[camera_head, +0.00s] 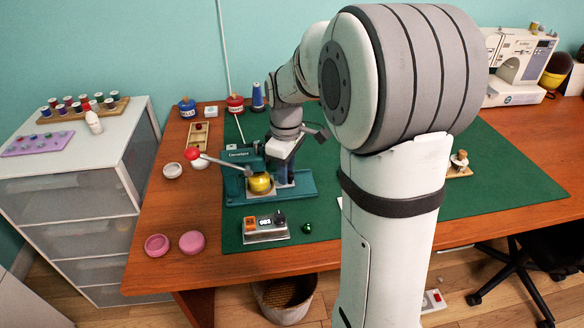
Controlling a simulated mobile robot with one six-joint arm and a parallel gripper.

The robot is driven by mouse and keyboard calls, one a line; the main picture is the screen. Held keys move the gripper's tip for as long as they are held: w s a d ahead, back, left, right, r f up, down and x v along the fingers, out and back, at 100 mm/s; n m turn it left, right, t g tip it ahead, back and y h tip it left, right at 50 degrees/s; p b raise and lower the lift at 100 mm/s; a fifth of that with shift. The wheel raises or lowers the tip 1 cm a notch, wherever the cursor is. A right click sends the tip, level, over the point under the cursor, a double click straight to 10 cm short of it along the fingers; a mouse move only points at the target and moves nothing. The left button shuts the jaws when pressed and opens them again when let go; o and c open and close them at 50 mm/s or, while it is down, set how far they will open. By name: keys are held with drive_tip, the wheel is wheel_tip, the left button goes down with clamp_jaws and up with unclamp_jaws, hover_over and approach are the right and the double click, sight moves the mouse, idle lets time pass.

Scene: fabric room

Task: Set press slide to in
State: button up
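The teal press (238,155) stands on its teal base (302,190) on the green mat, left of the picture's middle. Its lever, ending in a red knob (192,154), points left. A round gold part (260,183) sits low at the front of the press. I cannot clearly make out the slide or its position. My gripper (292,162) is at the right side of the press, pointing down, close to the gold part. Its fingers are small and partly hidden against the press. I cannot tell whether they touch it.
Pink round dishes (192,243) are at the table's left front. Blue and red bottles stand behind. My arm hides the mat's middle.

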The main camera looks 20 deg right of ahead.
drive_tip(key=shift+o, duration=1.3)
drive_tip(key=shift+d, duration=0.2)
drive_tip(key=shift+r+p, duration=1.05)
drive_tip(key=shift+r, duration=2.9)
drive_tip(key=shift+s, duration=0.1)
drive_tip(key=s+a+r+m+t+p, duration=0.1)
drive_tip(key=s+r+m+p, duration=0.3)
drive_tip(key=s+r+p, duration=0.2)
drive_tip(key=s+a+r+m+t+p, duration=0.1)
drive_tip(key=s+r+m+p, duration=0.4)
drive_tip(key=s+p, duration=0.5)
drive_tip(key=s+r, duration=0.2)
drive_tip(key=s, duration=0.1)
drive_tip(key=shift+s+a+r+t, duration=0.15)
drive_tip(key=shift+a+r+t, duration=0.1)
drive_tip(key=shift+a+t, duration=0.1)
drive_tip(key=shift+f+m, duration=0.15)
drive_tip(key=shift+m, duration=0.15)
drive_tip(key=shift+c, duration=0.5)
